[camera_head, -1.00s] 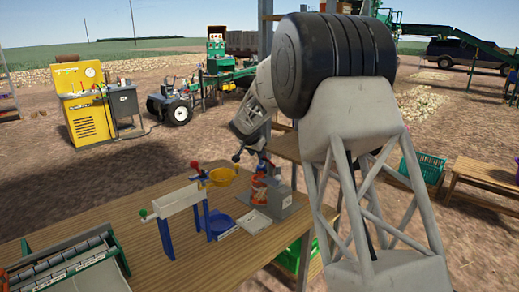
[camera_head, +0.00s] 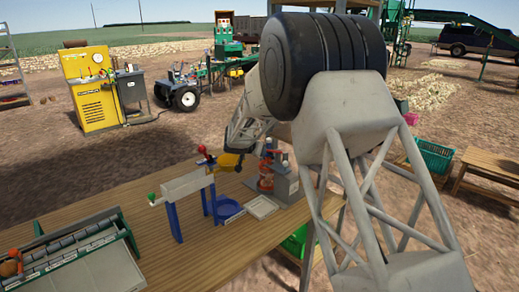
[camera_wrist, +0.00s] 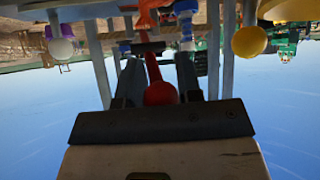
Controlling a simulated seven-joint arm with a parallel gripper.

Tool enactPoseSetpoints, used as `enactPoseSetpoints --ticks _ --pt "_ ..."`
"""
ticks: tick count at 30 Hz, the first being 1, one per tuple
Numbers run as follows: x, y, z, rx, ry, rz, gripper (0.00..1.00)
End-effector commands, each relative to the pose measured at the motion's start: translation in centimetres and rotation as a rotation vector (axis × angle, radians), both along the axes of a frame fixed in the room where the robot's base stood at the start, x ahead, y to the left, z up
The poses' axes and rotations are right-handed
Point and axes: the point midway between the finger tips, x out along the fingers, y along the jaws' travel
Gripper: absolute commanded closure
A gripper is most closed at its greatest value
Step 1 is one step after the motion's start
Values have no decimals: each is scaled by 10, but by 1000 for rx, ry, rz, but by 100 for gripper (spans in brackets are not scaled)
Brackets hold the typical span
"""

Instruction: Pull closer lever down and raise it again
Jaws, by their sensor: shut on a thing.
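In the wrist view my gripper (camera_wrist: 157,72) has its two dark fingers on either side of a red lever with a round red knob (camera_wrist: 160,94), and it is shut on that lever. In the head view my gripper is mostly hidden by my own arm, near the back of the wooden table (camera_head: 205,245). A red knob (camera_head: 202,150) shows above a grey trough (camera_head: 187,186) on blue legs, and a green knob (camera_head: 152,198) sits at its near end. I cannot tell which red part in the head view is the held lever.
A grey unit with red parts (camera_head: 284,183) and a white tray (camera_head: 262,207) stand to the right. A green-framed roller rack (camera_head: 85,256) fills the front left. Bare table lies between.

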Motion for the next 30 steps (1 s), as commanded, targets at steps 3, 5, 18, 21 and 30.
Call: enactPoseSetpoints --ticks 3,5,18,21,30 --pt "0 4 -1 -7 -10 5 100" --pt "0 4 -2 -9 -12 5 100" --pt "0 3 -2 -11 -13 5 58" --pt "0 3 -2 -12 -13 4 44" --pt "-1 2 -2 -12 -12 2 44"
